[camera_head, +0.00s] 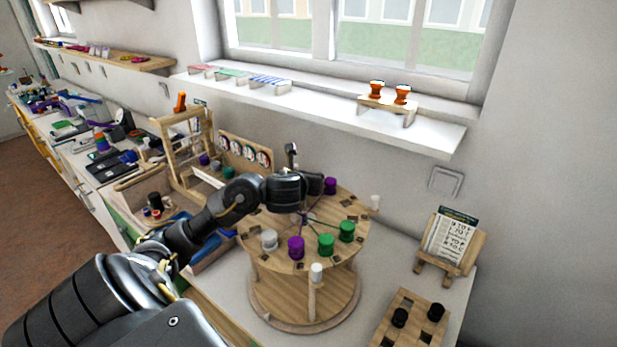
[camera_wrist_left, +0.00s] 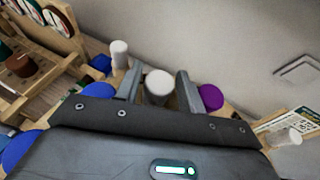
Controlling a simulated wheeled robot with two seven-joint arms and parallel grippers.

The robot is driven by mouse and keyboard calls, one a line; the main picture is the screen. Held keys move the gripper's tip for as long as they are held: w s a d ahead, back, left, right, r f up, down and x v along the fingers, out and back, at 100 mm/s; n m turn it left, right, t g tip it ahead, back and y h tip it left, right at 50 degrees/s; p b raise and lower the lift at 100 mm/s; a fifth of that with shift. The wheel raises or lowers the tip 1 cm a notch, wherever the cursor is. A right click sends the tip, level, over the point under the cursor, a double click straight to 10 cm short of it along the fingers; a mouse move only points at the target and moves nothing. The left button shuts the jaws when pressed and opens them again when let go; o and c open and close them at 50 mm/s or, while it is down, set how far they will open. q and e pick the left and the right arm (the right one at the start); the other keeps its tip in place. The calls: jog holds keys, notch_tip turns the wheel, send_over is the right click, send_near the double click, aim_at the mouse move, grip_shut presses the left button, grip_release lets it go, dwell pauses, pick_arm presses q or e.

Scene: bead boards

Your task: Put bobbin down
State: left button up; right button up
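My left gripper (camera_head: 308,192) is over the far side of a round wooden turntable (camera_head: 262,262). In the left wrist view a white bobbin (camera_wrist_left: 159,84) sits between the two fingers of this gripper (camera_wrist_left: 160,88), which appear closed against its sides. The head view hides this bobbin behind the gripper, and I cannot tell whether its base touches the turntable. A purple bobbin (camera_head: 330,186) stands just right of the gripper and shows beside the right finger in the wrist view (camera_wrist_left: 210,97). My right gripper is not in view.
A card stand (camera_head: 448,245) and a board with black pieces (camera_head: 412,322) are at right.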

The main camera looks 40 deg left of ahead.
pick_arm(q)
jog(key=shift+s+d+r+p, duration=0.1)
jog(key=shift+s+r+p, duration=0.15)
jog(key=shift+r+p, duration=0.25)
jog(key=p+v, duration=0.6)
jog(key=v, duration=0.5)
jog(key=shift+s, duration=0.15)
jog(key=shift+d+f, duration=0.15)
jog(key=shift+d, duration=0.05)
